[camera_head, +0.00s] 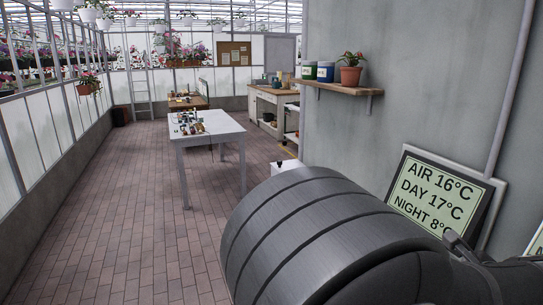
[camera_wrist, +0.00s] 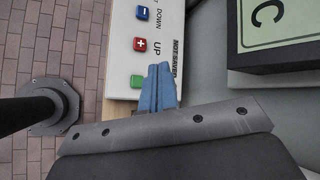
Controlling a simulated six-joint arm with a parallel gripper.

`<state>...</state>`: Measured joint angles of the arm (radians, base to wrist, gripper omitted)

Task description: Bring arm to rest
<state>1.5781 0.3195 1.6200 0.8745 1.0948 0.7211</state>
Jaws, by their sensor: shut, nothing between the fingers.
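My gripper (camera_wrist: 160,84) shows in the wrist view as blue fingers pressed together, with nothing between them. The fingertips lie over the lower part of a white button panel, close to its green button (camera_wrist: 137,81). I cannot tell whether they touch the panel. In the head view my dark arm fills the lower right, and my gripper is out of sight there.
The white panel (camera_wrist: 119,53) also has a red plus button (camera_wrist: 140,45) and a blue minus button (camera_wrist: 142,13). A temperature sign (camera_head: 436,196) leans by the grey wall (camera_head: 430,80). A shelf (camera_head: 336,88) holds pots. A table (camera_head: 228,128) stands beyond; the brick floor left is clear.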

